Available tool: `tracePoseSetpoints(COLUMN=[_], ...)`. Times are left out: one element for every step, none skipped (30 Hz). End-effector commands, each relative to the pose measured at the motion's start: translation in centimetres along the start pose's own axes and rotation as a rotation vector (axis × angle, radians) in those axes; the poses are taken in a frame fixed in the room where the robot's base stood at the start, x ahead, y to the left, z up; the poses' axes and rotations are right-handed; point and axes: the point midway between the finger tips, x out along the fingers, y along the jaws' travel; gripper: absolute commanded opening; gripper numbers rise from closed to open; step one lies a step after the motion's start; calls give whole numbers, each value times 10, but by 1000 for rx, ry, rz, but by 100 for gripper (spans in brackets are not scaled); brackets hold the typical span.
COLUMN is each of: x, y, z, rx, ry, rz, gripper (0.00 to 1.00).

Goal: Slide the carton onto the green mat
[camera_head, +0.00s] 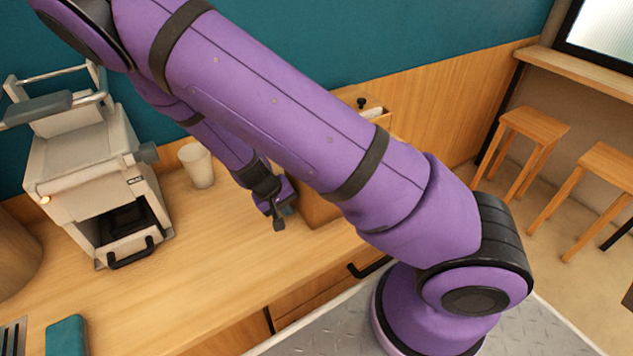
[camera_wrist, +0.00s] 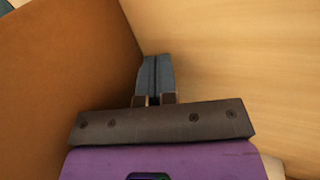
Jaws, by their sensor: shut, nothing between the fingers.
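The carton, a plain brown box (camera_head: 318,212), stands on the wooden counter, mostly hidden behind my arm in the head view. In the wrist view its brown side (camera_wrist: 70,75) fills the left. My gripper (camera_head: 279,223) is low over the counter just left of the carton in the head view. In the wrist view its dark fingers (camera_wrist: 156,75) are together and empty, close beside the carton's side; I cannot tell if they touch it. A teal-green flat-topped item (camera_head: 66,336) lies at the lower left; I cannot tell if it is the mat.
A white cup (camera_head: 197,165) stands left of my gripper, and a pale machine (camera_head: 95,165) stands farther left. A wooden holder (camera_head: 384,118) shows behind my arm by the wall. The front middle of the counter (camera_head: 200,275) is clear. Wooden stools (camera_head: 535,130) stand at right.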

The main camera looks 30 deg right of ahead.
Motion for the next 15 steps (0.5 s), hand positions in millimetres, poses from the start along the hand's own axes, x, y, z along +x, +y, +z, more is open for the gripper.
tracePoseSetpoints(x=[0,0,0,0,0,0,0,0,0,1,1,2,3,4,4], y=[0,0,0,0,0,0,0,0,1,2,4,5,7,8,10], z=[0,0,0,0,0,0,0,0,0,0,0,0,0,0,0], rx=[0,0,0,0,0,0,0,0,1,1,1,2,3,3,3], ry=[0,0,0,0,0,0,0,0,0,-1,-1,-1,-2,-2,-1], rz=[0,0,0,0,0,0,0,0,0,0,0,0,0,0,0], gripper=[0,0,0,0,0,0,0,0,0,0,0,0,0,0,0])
